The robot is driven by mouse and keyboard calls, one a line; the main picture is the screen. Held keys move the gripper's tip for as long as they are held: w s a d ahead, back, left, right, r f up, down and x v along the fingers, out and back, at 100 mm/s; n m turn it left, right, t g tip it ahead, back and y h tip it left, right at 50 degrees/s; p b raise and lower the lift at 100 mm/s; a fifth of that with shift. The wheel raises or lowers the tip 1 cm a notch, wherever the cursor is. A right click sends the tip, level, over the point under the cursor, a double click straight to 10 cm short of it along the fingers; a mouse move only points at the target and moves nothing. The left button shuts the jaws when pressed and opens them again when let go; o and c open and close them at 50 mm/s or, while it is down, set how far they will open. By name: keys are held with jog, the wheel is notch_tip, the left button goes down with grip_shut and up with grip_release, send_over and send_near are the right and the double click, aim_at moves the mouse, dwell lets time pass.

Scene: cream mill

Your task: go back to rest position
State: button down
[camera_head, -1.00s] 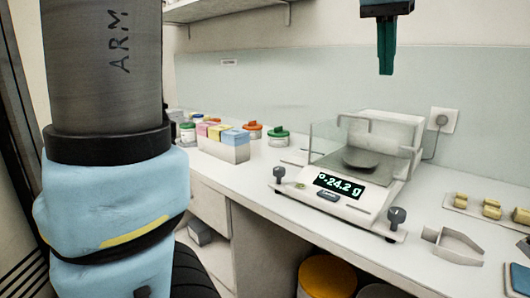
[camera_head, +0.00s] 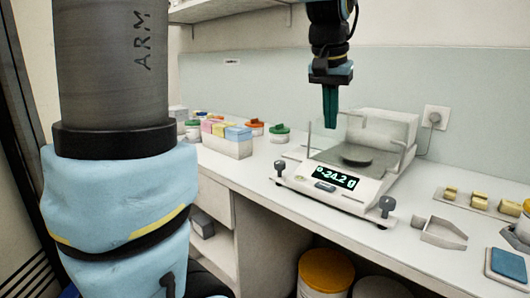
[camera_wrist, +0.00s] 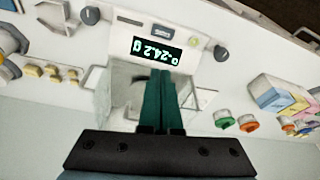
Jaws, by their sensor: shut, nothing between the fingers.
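My gripper (camera_head: 330,120) hangs pointing down above the counter, in front of the wall and above the back left of the balance (camera_head: 340,184). Its green fingers are together with nothing between them. They also show shut in the wrist view (camera_wrist: 160,78), over the balance (camera_wrist: 196,68). The balance display reads -24.2 g.
A shelf (camera_head: 230,10) is above.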

jog(key=s+a+f+n, duration=0.2)
jog(key=s+a+f, duration=0.1)
jog(key=a+f, duration=0.7)
jog(key=s+a+f+n+g+y+p, duration=0.1)
jog(key=s+a+f+n, duration=0.2)
jog(key=a+f, duration=0.7)
jog(key=shift+s+a, duration=0.5)
jog(key=shift+s, duration=0.15)
